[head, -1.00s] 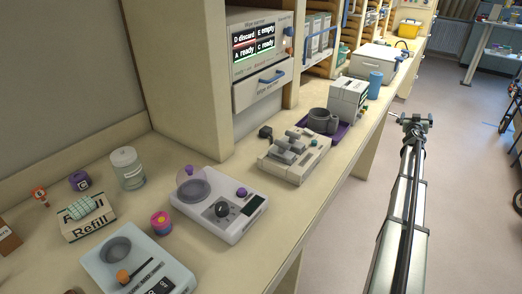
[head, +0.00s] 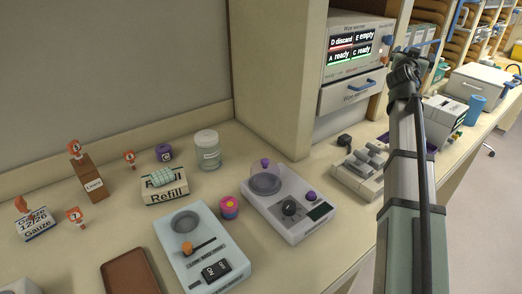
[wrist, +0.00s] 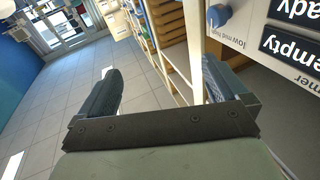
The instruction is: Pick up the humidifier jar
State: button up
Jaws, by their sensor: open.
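A clear jar with a white lid (head: 207,150), which looks like the humidifier jar, stands upright on the counter against the back, left of the tall cabinet panel. Its small label is not readable. My gripper (head: 415,52) is far to the right of the jar and higher in the head view, in front of the shelves beside the wipe warmer. In the wrist view my gripper (wrist: 160,70) shows two dark fingers spread apart with nothing between them. The jar is not in the wrist view.
A Refill box (head: 165,190) and purple item (head: 164,152) stand left of the jar. A white device with a clear dome (head: 288,205) and a pink pot (head: 229,207) are in front. The wipe warmer (head: 352,60) and cabinet panel (head: 275,70) lie between jar and gripper.

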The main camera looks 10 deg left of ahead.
jog(key=s+a+r+n+y, duration=0.1)
jog(key=s+a+r+y, duration=0.25)
jog(key=s+a, duration=0.55)
jog(key=s+a+r+y, duration=0.2)
jog(key=s+a+r, duration=0.2)
jog(key=a, duration=1)
jog(key=s+a+r+n+y, duration=0.15)
jog(key=s+a+r, duration=0.25)
jog(key=s+a, duration=0.5)
jog(key=n+g+y, duration=0.5)
jog(key=n+g, duration=0.5)
jog(key=g, duration=0.2)
send_near(207, 136)
jog(key=shift+x, duration=5.8)
jog(key=shift+s, duration=0.1)
jog(key=shift+c, duration=0.5)
jog(key=c, duration=1)
